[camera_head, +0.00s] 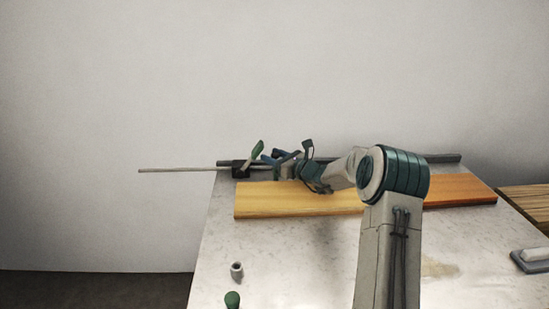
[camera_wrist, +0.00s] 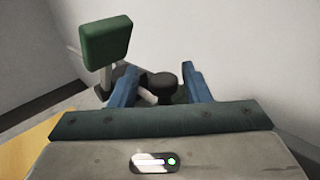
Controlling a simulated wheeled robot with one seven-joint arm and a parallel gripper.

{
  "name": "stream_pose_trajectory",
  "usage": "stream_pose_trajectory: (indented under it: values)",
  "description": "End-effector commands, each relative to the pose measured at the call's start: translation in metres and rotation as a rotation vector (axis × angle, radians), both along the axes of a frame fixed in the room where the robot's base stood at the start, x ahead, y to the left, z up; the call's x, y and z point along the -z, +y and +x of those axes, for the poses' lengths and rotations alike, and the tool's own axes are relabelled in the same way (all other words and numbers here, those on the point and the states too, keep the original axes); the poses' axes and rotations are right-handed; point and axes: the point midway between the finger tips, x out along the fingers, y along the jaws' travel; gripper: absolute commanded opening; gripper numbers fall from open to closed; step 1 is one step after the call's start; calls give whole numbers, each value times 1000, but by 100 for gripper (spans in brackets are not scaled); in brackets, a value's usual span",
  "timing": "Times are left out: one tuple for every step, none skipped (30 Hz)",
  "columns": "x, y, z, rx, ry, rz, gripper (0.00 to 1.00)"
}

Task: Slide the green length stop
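The length stop has a green flag-like plate (camera_head: 257,148) above a dark body (camera_head: 241,168) on the rail at the back of the table. In the wrist view the green plate (camera_wrist: 106,42) stands at upper left on a pale stem, outside the left finger. A dark round knob (camera_wrist: 164,82) shows between my fingers, with a pale bar beside it. My gripper (camera_head: 278,158) is just right of the green plate in the head view. Its blue fingers are spread apart in the wrist view (camera_wrist: 160,88). Whether they touch the knob or bar cannot be told.
A thin rod (camera_head: 180,169) sticks out left past the table edge. A wooden board (camera_head: 290,200) lies along the dark rail (camera_head: 445,158), under my arm. A small grey cylinder (camera_head: 236,270) and a green knob (camera_head: 232,299) are at front left. The front table surface (camera_head: 300,260) is largely clear.

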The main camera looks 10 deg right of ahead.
Motion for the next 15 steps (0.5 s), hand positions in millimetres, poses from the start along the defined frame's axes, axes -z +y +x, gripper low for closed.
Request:
stream_pose_trajectory:
  values:
    - [0, 0, 0, 0, 0, 0, 45]
    - [0, 0, 0, 0, 0, 0, 45]
    - [0, 0, 0, 0, 1, -1, 45]
    - [0, -1, 0, 1, 0, -1, 45]
    - [0, -1, 0, 1, 0, -1, 45]
    - [0, -2, 0, 2, 0, -1, 45]
    - [0, -2, 0, 2, 0, -1, 45]
    - [1, -2, 0, 2, 0, -1, 45]
    - [1, -3, -1, 3, 1, -2, 45]
    - [1, -4, -2, 3, 1, -2, 45]
    - [1, -5, -4, 3, 1, -2, 45]
    - [1, -8, -7, 4, 2, -3, 45]
    - [0, -10, -10, 5, 1, -3, 45]
    - [0, -14, -14, 5, 0, -3, 45]
    - [1, -17, -20, 5, 2, -3, 45]
